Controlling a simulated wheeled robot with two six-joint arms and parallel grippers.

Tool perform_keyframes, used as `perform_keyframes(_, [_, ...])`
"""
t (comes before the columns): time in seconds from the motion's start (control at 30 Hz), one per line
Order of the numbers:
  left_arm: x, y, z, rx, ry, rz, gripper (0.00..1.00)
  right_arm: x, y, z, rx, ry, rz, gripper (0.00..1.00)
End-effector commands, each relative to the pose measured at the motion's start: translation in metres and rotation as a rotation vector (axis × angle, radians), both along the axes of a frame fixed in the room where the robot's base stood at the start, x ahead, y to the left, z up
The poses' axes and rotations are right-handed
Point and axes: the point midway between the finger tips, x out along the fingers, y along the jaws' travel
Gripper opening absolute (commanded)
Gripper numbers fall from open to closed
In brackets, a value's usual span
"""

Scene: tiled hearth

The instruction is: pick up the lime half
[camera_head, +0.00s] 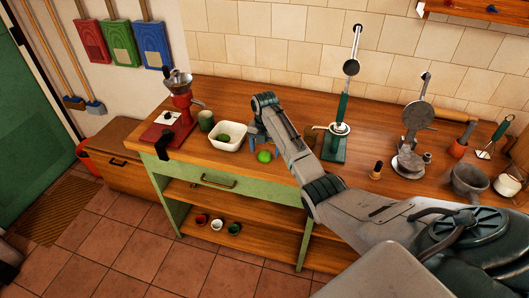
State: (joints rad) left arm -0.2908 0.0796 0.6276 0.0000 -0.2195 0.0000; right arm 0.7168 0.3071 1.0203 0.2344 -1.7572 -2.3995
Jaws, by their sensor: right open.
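A bright green lime piece (264,156) lies on the wooden worktop near its front edge; I cannot tell from here whether it is cut in half. My right gripper (264,150) is open, pointing down at the lime piece, with one finger on its left and one on its right. I cannot tell whether the fingers touch it. A white square bowl (231,147) stands just left of the gripper with a darker green fruit (223,138) inside. My left gripper is not in view.
A red grinder (181,100) and a dark green cup (206,121) stand left of the bowl. A green lever press (334,143) stands right of the gripper. A grey press (411,140), mortar (468,181) and small wooden-topped item (376,170) lie farther right.

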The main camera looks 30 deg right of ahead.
Motion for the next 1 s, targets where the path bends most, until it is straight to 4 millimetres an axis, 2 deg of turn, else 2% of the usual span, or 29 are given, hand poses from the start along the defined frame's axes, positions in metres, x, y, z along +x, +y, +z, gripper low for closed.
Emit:
perform_keyframes(0.03, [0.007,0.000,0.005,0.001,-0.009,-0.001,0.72,0.000,0.000,-0.005,0.001,0.002,0.000,0.73])
perform_keyframes(0.13, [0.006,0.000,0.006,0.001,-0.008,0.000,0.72,0.000,0.000,-0.014,0.000,0.000,0.000,0.73])
perform_keyframes(0.37, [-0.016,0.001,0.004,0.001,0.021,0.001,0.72,0.000,0.000,-0.017,-0.001,-0.001,0.000,0.73])
perform_keyframes(0.6, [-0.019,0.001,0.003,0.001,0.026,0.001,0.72,0.000,0.000,-0.016,-0.001,-0.001,-0.001,0.28])
perform_keyframes(1.0, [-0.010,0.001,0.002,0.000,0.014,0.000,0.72,0.000,0.000,-0.015,-0.001,-0.002,-0.001,0.26])
